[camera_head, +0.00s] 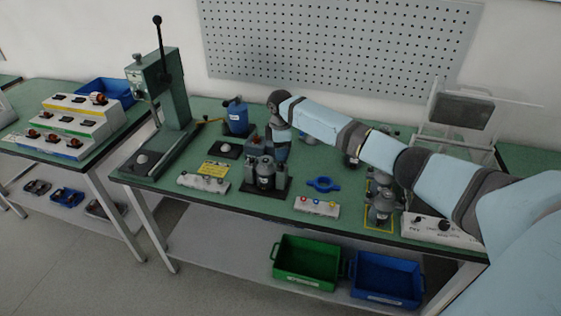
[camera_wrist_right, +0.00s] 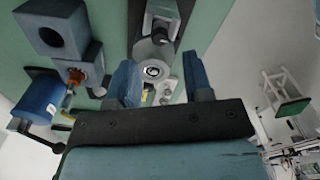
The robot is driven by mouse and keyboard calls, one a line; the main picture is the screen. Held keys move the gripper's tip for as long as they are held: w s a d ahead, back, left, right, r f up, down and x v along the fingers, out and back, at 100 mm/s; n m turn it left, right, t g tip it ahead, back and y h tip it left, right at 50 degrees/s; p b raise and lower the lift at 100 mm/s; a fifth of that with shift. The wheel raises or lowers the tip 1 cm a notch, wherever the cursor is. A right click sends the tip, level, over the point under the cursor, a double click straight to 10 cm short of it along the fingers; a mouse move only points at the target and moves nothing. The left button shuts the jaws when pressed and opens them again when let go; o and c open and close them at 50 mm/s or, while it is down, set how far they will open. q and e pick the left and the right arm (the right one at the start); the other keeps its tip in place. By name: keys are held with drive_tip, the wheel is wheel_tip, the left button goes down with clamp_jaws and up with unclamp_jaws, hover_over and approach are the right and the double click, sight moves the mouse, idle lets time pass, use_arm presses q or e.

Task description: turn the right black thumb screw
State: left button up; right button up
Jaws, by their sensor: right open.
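My right arm comes in from the right in the head view. Its gripper (camera_head: 279,152) points down just behind the grey stator fixture (camera_head: 264,180) on its dark base plate. In the right wrist view the two blue fingers of this gripper (camera_wrist_right: 159,78) stand apart. A round grey metal part with a bright ring (camera_wrist_right: 153,70) shows between them, with no clear contact. The black thumb screws are too small and dark to make out for certain; the gripper and arm hide part of the fixture's far side. My left gripper is not in view.
A grey block with an orange-brown knob (camera_wrist_right: 75,77) is near the fingers.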

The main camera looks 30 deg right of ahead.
sight(280, 164)
wheel_tip(280, 164, down, 6)
drive_tip(key=shift+r, duration=0.15)
clamp_jaws()
